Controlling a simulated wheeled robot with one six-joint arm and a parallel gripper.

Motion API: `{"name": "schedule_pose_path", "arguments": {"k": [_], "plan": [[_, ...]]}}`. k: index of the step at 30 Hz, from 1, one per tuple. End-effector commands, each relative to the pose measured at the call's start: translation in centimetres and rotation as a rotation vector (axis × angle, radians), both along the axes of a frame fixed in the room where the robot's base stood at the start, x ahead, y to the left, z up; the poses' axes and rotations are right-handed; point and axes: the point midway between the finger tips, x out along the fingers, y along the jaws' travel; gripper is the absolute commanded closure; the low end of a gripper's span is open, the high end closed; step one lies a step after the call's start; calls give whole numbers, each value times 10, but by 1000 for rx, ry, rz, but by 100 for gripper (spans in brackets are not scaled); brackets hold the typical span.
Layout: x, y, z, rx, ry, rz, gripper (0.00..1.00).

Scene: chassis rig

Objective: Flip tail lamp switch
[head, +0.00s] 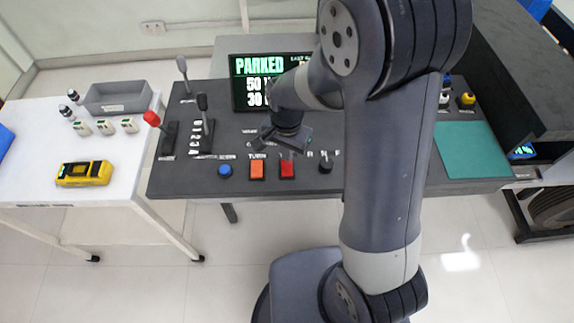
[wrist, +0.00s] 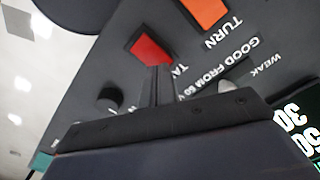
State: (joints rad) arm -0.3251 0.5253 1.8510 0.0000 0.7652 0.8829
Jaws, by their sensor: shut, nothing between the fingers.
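The red square switch (head: 288,170) sits on the dark console's front row, right of the orange switch (head: 257,170). In the wrist view the red switch (wrist: 151,50) has a label beginning "TA" beside it, the rest hidden behind my fingers. My gripper (head: 290,155) is over the console just behind the red switch. In the wrist view my gripper (wrist: 159,72) is shut and empty, with its fingertips at the red switch's lower edge. I cannot tell whether they touch it. The orange switch (wrist: 204,10) is labelled "TURN".
A blue button (head: 225,171) and a black knob (head: 326,166) flank the switches. Levers, one with a red knob (head: 152,118), stand at the left. A screen (head: 258,82) reading "PARKED" stands behind. A green mat (head: 470,150) lies at the right.

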Motion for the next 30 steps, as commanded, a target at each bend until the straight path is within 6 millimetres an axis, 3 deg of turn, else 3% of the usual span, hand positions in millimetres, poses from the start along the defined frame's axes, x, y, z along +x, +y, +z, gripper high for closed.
{"name": "schedule_pose_path", "arguments": {"k": [30], "plan": [[0, 0, -9, 0, 0, 0, 100]]}}
